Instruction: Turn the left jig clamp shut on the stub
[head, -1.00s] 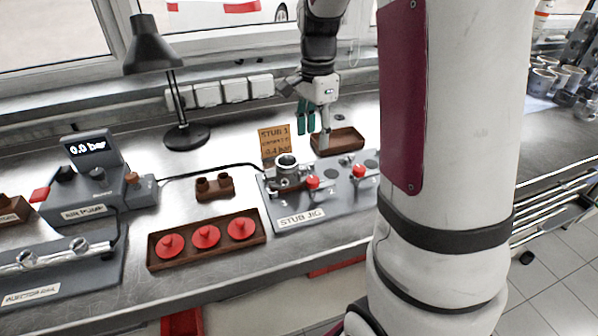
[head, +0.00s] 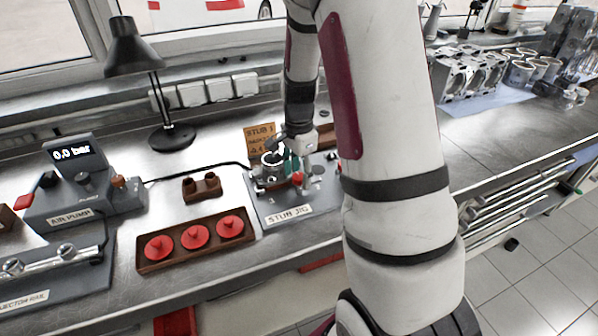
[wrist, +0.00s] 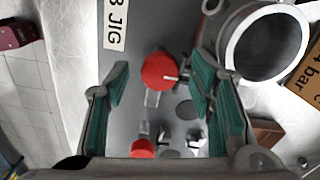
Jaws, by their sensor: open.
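The grey stub jig (head: 290,211) lies on the bench with the round metal stub (head: 268,160) on its left part. In the wrist view the stub (wrist: 265,45) is a hollow ring at the upper right. The left clamp's red knob (wrist: 160,70) shows between the green finger pads of my gripper (wrist: 163,80), with a gap on both sides. A second red knob (wrist: 142,148) sits lower in that view. My gripper (head: 291,164) is open, low over the jig and close to the red left knob (head: 297,178). Whether the clamp arm touches the stub is unclear.
A brown tray with several red caps (head: 141,262) lies left of the jig. A brown two-post block (head: 201,188) stands behind it. A brown tray (head: 328,134) is behind my gripper.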

